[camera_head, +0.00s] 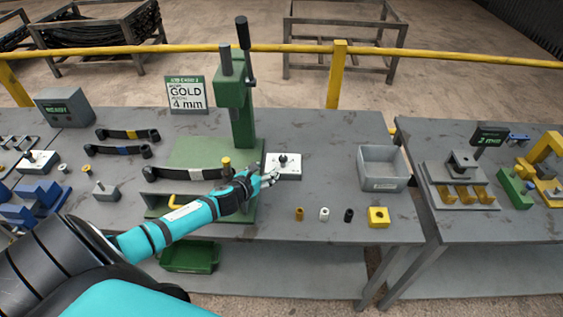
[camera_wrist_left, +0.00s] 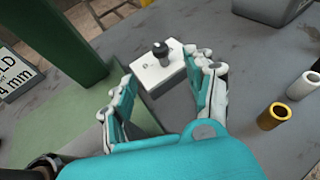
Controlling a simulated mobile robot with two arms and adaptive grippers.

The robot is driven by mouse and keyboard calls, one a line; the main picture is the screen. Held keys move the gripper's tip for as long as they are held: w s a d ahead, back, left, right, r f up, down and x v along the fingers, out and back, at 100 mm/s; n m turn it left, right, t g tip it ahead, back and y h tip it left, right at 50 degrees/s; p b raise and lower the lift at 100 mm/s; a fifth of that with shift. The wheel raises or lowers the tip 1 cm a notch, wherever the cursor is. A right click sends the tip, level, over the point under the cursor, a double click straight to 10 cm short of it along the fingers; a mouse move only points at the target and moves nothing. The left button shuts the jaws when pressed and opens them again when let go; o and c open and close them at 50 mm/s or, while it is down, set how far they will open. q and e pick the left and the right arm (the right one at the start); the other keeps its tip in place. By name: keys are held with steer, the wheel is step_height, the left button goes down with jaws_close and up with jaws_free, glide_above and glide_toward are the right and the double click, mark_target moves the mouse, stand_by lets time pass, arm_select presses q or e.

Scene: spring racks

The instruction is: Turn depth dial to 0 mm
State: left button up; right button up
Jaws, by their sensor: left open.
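The depth dial is a black knob (camera_head: 283,158) on a white box (camera_head: 291,171), standing on the bench to the right of the green press. In the left wrist view the knob (camera_wrist_left: 160,49) and its white box (camera_wrist_left: 158,72) lie ahead, between the fingers and beyond their tips. My left gripper (camera_head: 269,178) is at the box's left front side in the head view. In the left wrist view the left gripper (camera_wrist_left: 168,72) is open, with nothing between its fingers. The dial's scale marks are too small to read. My right gripper is not in view.
The green press (camera_head: 236,110) with its upright lever stands just left of the dial. A sign (camera_head: 187,94) reads GOLD, 4 mm. A grey bin (camera_head: 383,168) is at the right. Small cylinders (camera_head: 324,214) and a yellow block (camera_head: 378,217) line the front edge.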

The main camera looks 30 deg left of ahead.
mark_target(282, 159)
arm_select(q)
steer(key=b+x, duration=0.2)
steer(key=x, duration=0.1)
steer(key=b+x, duration=0.2)
steer(key=x, duration=0.2)
steer(key=b+x, duration=0.2)
steer(key=x, duration=0.2)
steer(key=shift+s+f, duration=0.2)
steer(key=shift+f, duration=0.05)
steer(key=shift+w+a+f+b, duration=0.15)
steer(key=shift+w+b, duration=0.25)
steer(key=shift+w, duration=0.4)
jaws_close()
